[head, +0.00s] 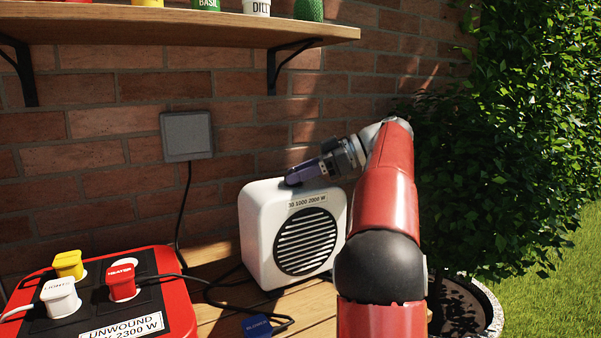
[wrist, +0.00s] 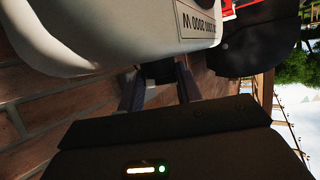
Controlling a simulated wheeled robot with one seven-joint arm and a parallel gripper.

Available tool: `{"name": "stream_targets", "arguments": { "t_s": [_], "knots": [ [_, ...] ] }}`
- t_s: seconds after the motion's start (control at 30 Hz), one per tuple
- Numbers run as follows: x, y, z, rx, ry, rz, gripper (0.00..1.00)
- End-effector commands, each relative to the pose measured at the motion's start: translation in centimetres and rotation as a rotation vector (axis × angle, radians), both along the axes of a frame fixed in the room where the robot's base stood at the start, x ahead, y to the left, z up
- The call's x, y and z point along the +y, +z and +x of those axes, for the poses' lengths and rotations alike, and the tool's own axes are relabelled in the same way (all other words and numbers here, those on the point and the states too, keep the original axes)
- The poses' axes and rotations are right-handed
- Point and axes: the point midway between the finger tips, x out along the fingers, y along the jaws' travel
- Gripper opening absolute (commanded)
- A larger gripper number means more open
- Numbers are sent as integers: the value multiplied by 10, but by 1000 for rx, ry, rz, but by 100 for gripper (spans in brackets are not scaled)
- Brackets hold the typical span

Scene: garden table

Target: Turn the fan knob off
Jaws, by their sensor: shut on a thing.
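The white fan heater (head: 257,231) with a round dark grille stands on the wooden table by the brick wall. Its body also fills the top left of the wrist view (wrist: 90,30). My gripper (head: 296,178) reaches in from the right over the top of the heater. Its fingers are shut on the dark fan knob (wrist: 158,72) on the heater's top. In the head view the fingers mostly hide the knob. I cannot read its setting.
A red power strip (head: 185,305) with yellow, white and red plugs sits at front left. A blue plug (head: 257,326) lies on the table (head: 213,268) by dark cables. A wooden shelf (head: 180,27) is above. A hedge (head: 530,120) and a planter (head: 492,312) are right.

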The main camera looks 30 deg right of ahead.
Motion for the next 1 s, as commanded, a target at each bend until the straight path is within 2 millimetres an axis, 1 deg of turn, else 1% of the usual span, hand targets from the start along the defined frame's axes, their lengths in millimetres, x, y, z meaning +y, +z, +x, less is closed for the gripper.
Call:
{"name": "stream_targets", "arguments": {
  "t_s": [0.03,0.33,0.87,0.9,1.0],
  "knots": [
    [-3,-5,1,9,23,1,12],
    [-2,-5,2,13,120,0,12],
    [-1,-6,2,16,139,0,12],
    [-1,-6,2,16,139,0,40],
    [-1,-5,2,13,138,0,53]
  ]
}}
